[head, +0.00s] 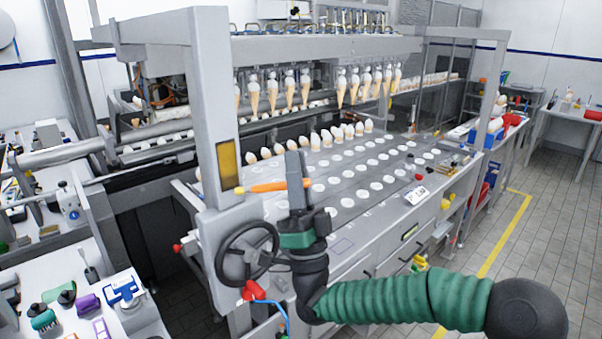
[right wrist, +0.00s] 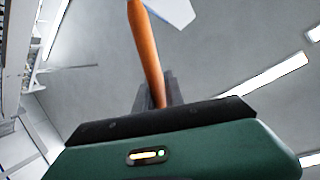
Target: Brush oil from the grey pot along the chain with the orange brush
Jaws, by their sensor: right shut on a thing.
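My right gripper (head: 297,182) is raised in front of the cone machine, above the handwheel at its near corner. It is shut on the orange brush (head: 262,187), whose handle lies nearly level and points left in the head view. In the right wrist view the orange handle of the brush (right wrist: 147,52) rises from between the fingers. A pale shape beside its far end is cut off by the frame edge. I cannot pick out the grey pot or the chain with certainty. My left gripper is not in view.
The machine's grey deck (head: 345,205) has rows of white round spots, with cones standing behind. A black handwheel (head: 247,252) and grey post (head: 218,150) are close by my right gripper. A cluttered bench (head: 75,300) stands at left; tiled floor (head: 550,225) is open at right.

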